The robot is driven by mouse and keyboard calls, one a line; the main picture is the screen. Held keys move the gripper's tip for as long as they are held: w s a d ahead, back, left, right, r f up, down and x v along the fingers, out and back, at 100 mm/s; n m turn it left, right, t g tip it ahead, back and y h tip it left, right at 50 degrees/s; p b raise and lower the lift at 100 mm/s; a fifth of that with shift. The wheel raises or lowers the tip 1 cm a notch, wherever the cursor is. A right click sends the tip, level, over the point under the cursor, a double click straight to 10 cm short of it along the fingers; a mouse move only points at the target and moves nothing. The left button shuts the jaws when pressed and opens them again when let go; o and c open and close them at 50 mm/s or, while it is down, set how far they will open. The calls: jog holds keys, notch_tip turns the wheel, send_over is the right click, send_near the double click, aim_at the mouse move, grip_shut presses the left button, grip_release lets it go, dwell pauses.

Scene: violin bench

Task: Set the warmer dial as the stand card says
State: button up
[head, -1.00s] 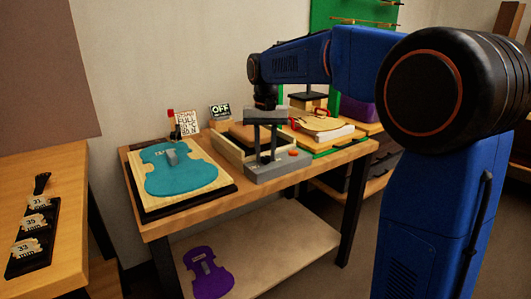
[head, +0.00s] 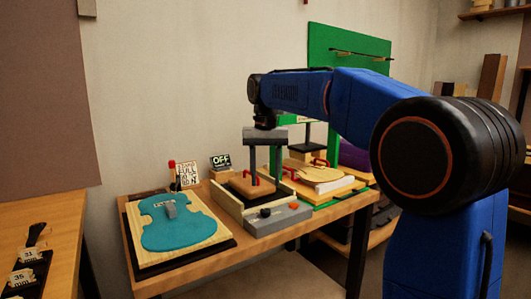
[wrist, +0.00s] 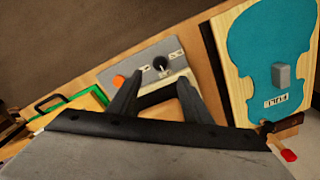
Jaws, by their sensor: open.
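The warmer is a grey control box (head: 277,219) fronting a pale wooden frame on the bench. Its black dial (head: 265,212) is on top, with an orange button (head: 294,205) to the right. In the wrist view the dial (wrist: 160,64) shows a white pointer mark; its labels are too small to read. The stand card (head: 187,174) stands behind the teal violin plate; "FULL" and "ON" are legible, the rest is not. A small sign (head: 220,161) beside it reads "OFF". My gripper (head: 265,182) is open and empty, pointing down above the warmer, apart from the dial.
The teal violin plate (head: 185,229) lies on a board left of the warmer. A wooden block with a red handle (head: 252,188) sits behind the control box. Pale plates in a green-edged tray (head: 325,180) stand right. A side table (head: 40,215) is at far left.

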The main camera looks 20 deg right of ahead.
notch_tip(320, 180, up, 8)
jog(key=shift+f, duration=0.1)
dwell(0.4)
jog(key=s+d+f+n+t, duration=0.1)
jog(key=s+d+f, duration=0.1)
jog(key=s+f, duration=0.5)
jog(key=s+d+f+n+t, duration=0.1)
jog(key=s+d+f, duration=0.25)
jog(key=s, duration=0.75)
jog(key=s+d+f+n+t, duration=0.1)
jog(key=s+f+t, duration=0.1)
jog(key=s+f, duration=1.4)
notch_tip(320, 180, down, 3)
jog(key=shift+d+f+t, duration=0.1)
jog(key=shift+d+t, duration=0.3)
jog(key=shift+s, duration=0.1)
